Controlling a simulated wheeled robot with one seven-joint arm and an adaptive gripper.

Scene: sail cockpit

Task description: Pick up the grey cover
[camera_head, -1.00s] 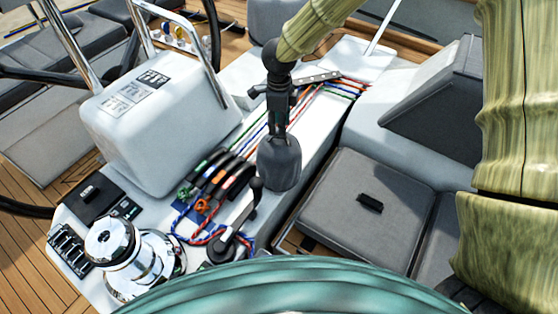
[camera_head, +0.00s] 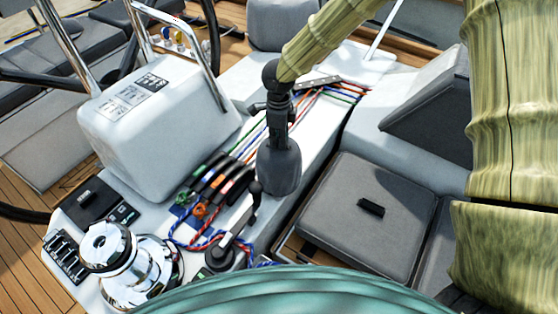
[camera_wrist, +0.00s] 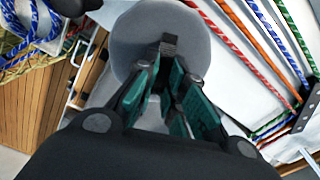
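The grey cover (camera_head: 279,168) is a rounded dome on the white console, upright, to the right of the coloured ropes. In the wrist view the cover (camera_wrist: 135,35) shows as a grey disc with a black handle (camera_wrist: 168,44) on top. My gripper (camera_head: 276,130) is directly above the cover in the head view. In the wrist view its teal-padded fingers (camera_wrist: 165,68) reach to the black handle, one fingertip on either side. Whether they press on the handle is too small to tell. The fingers hide part of the cover.
A chrome winch (camera_head: 108,245) and a black lever (camera_head: 238,227) stand in front and left. Coloured ropes run through clutches (camera_head: 214,180) beside the cover. A white pod (camera_head: 160,130) with a steel rail stands left, and a grey seat hatch (camera_head: 355,230) lies right.

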